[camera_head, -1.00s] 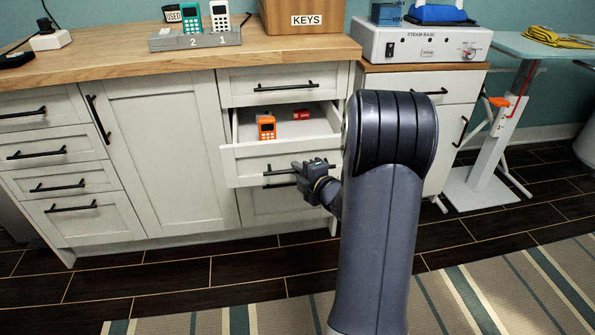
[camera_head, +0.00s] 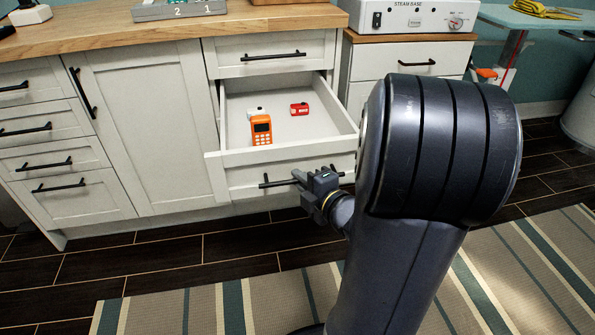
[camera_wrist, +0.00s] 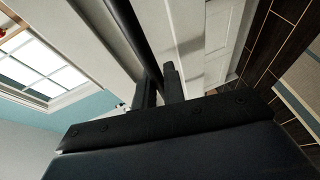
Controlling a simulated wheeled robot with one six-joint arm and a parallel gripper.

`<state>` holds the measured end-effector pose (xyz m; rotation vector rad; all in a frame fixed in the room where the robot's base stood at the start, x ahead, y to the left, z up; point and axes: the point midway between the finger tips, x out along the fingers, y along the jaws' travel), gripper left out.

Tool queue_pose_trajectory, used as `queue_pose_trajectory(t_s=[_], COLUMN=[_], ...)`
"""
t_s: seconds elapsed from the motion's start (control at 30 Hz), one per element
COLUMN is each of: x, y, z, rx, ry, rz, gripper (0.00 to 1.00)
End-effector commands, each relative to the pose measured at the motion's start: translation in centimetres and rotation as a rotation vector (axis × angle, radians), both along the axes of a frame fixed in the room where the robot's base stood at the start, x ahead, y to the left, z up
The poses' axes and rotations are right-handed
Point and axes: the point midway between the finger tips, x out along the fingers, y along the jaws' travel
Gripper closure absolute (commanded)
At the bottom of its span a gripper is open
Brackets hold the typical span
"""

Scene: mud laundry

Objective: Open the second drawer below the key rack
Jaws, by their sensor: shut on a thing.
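The second drawer (camera_head: 335,110) under the counter is pulled well out below a shut top drawer (camera_head: 272,52). Its white front has a black bar handle (camera_head: 277,182). In the wrist view the dark handle bar (camera_wrist: 131,35) runs down to my two fingers (camera_wrist: 160,88).
An orange handheld device (camera_head: 261,129), a small red item (camera_head: 299,109) and a white item (camera_head: 256,112) are in the drawer. A steam base (camera_head: 415,20) stands on the right cabinet. Dark floor (camera_head: 190,250) and a striped rug (camera_head: 260,308) lie in front.

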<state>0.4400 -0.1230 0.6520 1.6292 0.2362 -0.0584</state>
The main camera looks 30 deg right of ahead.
Motion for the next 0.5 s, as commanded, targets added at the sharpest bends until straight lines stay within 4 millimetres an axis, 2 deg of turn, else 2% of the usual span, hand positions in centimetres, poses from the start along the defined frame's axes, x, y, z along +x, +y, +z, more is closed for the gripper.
queue_pose_trajectory(t_s=[0.2, 0.5], x=[-1.6, -2.1], y=[0.4, 0.6], z=[-0.1, -0.1], rx=[0.000, 0.000], ry=[0.003, 0.004], rz=[-0.002, 0.000], gripper=[1.00, 1.00])
